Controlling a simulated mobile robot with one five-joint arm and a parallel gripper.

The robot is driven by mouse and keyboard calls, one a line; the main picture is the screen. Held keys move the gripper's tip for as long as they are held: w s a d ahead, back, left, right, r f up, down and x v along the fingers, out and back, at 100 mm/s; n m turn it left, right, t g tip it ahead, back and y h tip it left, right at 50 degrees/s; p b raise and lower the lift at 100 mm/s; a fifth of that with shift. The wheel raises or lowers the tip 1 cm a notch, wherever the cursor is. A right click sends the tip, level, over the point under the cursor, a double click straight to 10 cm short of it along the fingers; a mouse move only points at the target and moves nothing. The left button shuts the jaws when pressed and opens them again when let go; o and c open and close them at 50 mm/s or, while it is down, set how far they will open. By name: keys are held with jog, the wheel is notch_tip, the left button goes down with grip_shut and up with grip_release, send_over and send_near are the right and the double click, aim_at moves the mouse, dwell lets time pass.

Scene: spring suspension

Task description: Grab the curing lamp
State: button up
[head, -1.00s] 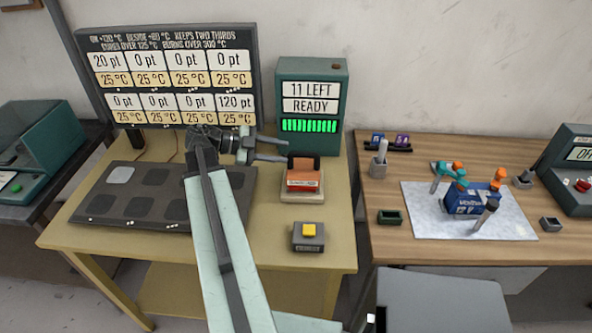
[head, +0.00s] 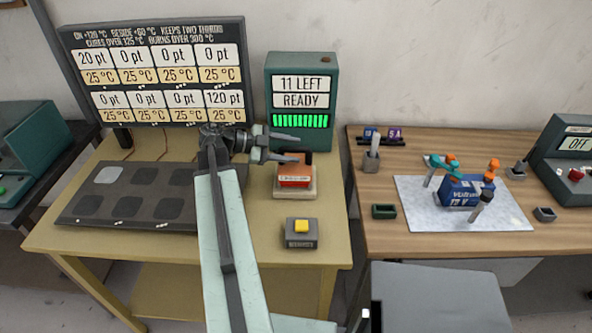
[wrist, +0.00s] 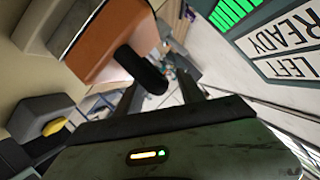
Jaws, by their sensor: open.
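The curing lamp is most likely the orange-red block (head: 294,173) with a black grip, sitting on a pale stand on the yellow table. It also shows in the wrist view as an orange body (wrist: 108,42) with its black grip (wrist: 142,70) near my fingers. My gripper (head: 290,147) is open, its fingers pointing right, just above and behind the lamp's top in the head view. In the wrist view the black grip reaches toward the gap between my fingers (wrist: 160,95). I cannot tell whether they touch it.
A green box (head: 302,100) reading "11 LEFT READY" stands close behind my gripper. A yellow-button box (head: 301,232) sits in front of the lamp. A dark pad plate (head: 130,205) and display board (head: 155,75) are left. A wooden table (head: 420,240) with a clamped blue part is right.

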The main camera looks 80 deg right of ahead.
jog(key=shift+s+d+f, duration=0.2)
jog(key=shift+s, duration=0.4)
grip_shut()
dwell(0.9)
